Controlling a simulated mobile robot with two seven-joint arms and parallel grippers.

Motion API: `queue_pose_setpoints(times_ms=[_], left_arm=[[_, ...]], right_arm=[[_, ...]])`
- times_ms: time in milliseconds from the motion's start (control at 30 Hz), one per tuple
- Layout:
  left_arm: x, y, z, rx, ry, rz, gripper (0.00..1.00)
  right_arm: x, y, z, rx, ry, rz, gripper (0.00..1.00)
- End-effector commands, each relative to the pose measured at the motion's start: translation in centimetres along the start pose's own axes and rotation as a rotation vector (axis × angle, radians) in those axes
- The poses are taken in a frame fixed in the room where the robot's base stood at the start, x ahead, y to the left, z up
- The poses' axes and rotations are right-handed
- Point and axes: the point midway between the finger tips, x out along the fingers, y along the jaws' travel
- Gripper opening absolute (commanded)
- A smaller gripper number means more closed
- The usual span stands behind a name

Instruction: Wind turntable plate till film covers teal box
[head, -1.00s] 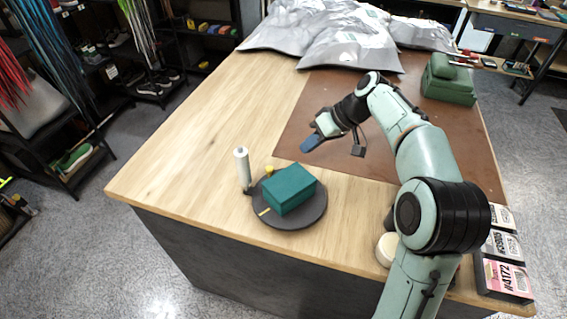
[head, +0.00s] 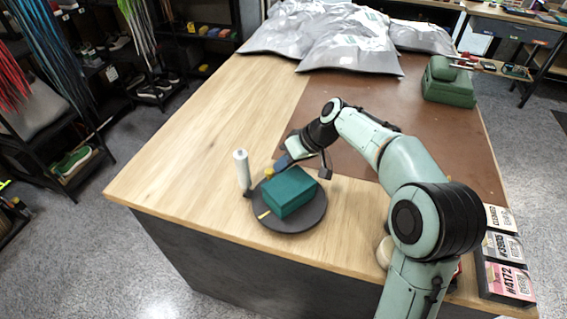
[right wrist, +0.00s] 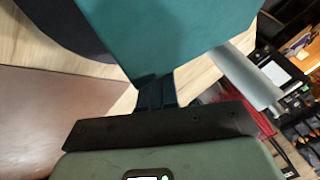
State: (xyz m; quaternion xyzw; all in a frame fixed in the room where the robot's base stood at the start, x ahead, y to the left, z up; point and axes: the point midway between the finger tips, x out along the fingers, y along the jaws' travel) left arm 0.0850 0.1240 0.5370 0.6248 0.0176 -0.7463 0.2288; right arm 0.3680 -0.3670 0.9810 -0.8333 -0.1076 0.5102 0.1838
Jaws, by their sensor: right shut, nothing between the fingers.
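The teal box (head: 288,190) sits on the dark round turntable plate (head: 292,224); its top and near sides show bare teal. A white upright film roll (head: 242,168) stands at the plate's left edge. A yellow knob (head: 269,172) shows behind the box. My right gripper (head: 280,164) is shut and empty, with its tips close to the knob; I cannot tell whether they touch. In the right wrist view, the shut fingers (right wrist: 156,92) point toward the teal box (right wrist: 170,35), with the plate (right wrist: 68,25) at upper left. My left gripper is out of view.
Grey plastic bags (head: 345,40) lie at the table's back. A green case (head: 449,82) stands at the back right on the brown mat (head: 400,85). Labelled boxes (head: 508,280) line the right front edge. The table's left side is clear.

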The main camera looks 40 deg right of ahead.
Motion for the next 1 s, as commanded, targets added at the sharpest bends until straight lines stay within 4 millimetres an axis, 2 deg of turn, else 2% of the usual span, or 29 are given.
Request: queue_pose_setpoints(times_ms=[667, 1000], left_arm=[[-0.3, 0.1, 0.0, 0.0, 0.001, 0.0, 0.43], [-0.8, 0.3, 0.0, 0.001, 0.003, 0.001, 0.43]], right_arm=[[0.3, -0.4, -0.2, -0.059, -0.031, -0.031, 0.0], [0.7, -1.1, -0.4, -0.145, -0.075, -0.074, 0.0]])
